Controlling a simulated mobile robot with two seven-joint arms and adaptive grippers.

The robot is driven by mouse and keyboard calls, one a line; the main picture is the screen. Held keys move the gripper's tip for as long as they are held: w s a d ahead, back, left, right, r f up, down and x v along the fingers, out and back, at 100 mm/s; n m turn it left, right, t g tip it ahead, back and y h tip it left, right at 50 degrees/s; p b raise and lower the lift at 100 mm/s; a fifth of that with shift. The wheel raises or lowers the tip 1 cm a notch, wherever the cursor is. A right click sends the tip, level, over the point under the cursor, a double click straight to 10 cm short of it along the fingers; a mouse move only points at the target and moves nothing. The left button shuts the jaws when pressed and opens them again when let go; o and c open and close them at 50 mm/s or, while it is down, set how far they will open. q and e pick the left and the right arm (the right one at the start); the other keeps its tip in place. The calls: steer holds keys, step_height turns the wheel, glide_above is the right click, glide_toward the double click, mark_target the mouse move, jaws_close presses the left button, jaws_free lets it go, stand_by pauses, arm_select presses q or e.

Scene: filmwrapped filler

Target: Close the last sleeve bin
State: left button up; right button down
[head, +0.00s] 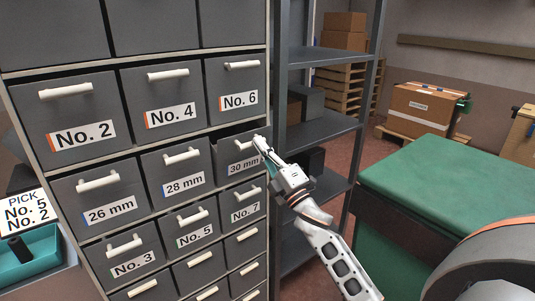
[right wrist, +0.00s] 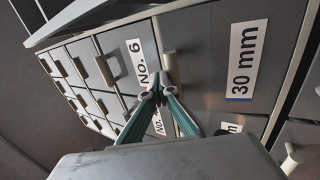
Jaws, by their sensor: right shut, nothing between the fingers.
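The 30 mm bin (head: 227,157) sits in the right column of the grey cabinet, with a dark gap above its front; it stands slightly pulled out. Its label also shows in the right wrist view (right wrist: 243,60). My right gripper (head: 262,145) is at the upper right of this bin's front, by its handle, with its fingers together and empty. In the right wrist view the closed fingertips (right wrist: 158,90) are in front of the bin's face and handle (right wrist: 170,65); whether they touch it I cannot tell. The neighbouring 28 mm bin (head: 165,165) and 26 mm bin (head: 90,210) look shut. My left gripper is out of view.
The No. 6 bin (head: 225,80) above and the No. 7 bin (head: 230,195) below look flush. A dark metal shelf rack (head: 315,130) stands right beside the cabinet. A green-topped bench (head: 430,180) is at the right. A teal tray (head: 45,245) lies at the left.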

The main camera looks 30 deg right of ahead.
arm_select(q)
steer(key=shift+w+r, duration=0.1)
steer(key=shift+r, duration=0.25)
arm_select(e)
steer(key=shift+x, duration=1.35)
steer(key=shift+s, duration=0.1)
